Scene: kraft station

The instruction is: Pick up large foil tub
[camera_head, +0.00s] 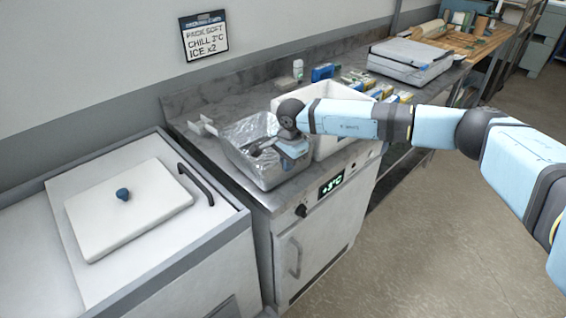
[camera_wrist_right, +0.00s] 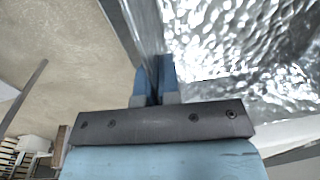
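The large foil tub (camera_head: 262,170) stands on the steel counter, a shiny, crinkled metal container. Its foil surface fills the upper right of the right wrist view (camera_wrist_right: 225,45). My right gripper (camera_head: 291,160) is at the tub's near right side, pointing down. In the right wrist view its two blue fingers (camera_wrist_right: 155,82) are close together, one on each side of the tub's thin wall, and look shut on it. The exact contact is partly hidden. The tub rests level on the counter. My left gripper is not in view.
A white open box (camera_head: 329,144) stands right behind the tub. A white bottle (camera_head: 298,70), small cartons and a grey-white case (camera_head: 410,60) sit farther back. Floor is clear at right.

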